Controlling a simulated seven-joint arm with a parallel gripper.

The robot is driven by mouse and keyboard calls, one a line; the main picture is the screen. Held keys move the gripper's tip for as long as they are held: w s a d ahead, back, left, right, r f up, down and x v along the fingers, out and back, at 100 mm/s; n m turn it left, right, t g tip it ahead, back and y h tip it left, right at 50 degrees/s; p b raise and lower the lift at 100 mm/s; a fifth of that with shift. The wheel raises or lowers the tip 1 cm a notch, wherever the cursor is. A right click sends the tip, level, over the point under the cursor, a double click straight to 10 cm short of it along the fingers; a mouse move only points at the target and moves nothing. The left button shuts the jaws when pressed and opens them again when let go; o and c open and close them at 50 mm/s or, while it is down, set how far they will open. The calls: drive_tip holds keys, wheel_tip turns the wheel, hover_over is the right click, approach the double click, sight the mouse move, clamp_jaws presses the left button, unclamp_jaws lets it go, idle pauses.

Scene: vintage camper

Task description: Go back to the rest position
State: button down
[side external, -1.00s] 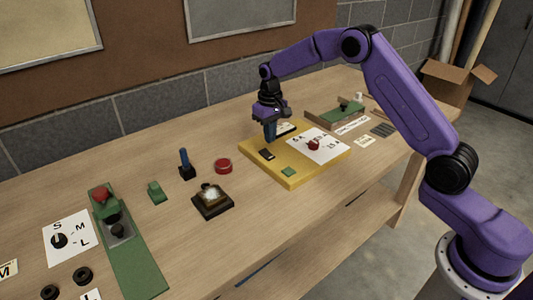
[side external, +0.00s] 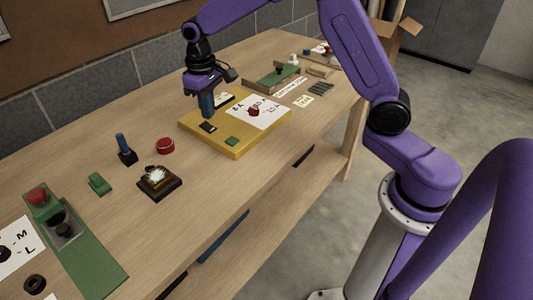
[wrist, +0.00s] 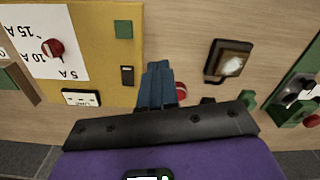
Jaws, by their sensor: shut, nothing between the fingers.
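My gripper (side external: 207,113) has blue fingers that are closed together and hold nothing. It points down over the yellow board (side external: 190,124), close behind the small dark switch (side external: 208,127). In the wrist view the fingers (wrist: 157,70) reach in beside the board's edge, near the same switch (wrist: 127,75). Whether the fingertips touch the board I cannot tell. The board also carries a red knob (side external: 254,111) on a white dial card, a green block (side external: 232,141) and a white plate (wrist: 81,97).
Left of the board stand a red button (side external: 165,146), a lit square lamp (side external: 159,181), a blue-handled lever (side external: 123,146) and a green rocker (side external: 99,184). A long green panel (side external: 88,262) lies front left. A green-topped box (side external: 276,76) stands behind the board. The wall runs along the back.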

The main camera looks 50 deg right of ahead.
drive_tip(key=s+a+r+n, duration=0.1)
drive_tip(key=s+r+n, duration=0.15)
drive_tip(key=s, duration=0.75)
drive_tip(key=s+a+r+n, duration=0.2)
drive_tip(key=s+n, duration=0.1)
drive_tip(key=s, duration=0.7)
drive_tip(key=s+d+f+n, duration=0.1)
drive_tip(key=s+d+n, duration=0.3)
drive_tip(key=s, duration=1.1)
drive_tip(key=d, duration=0.3)
drive_tip(key=shift+s, duration=0.35)
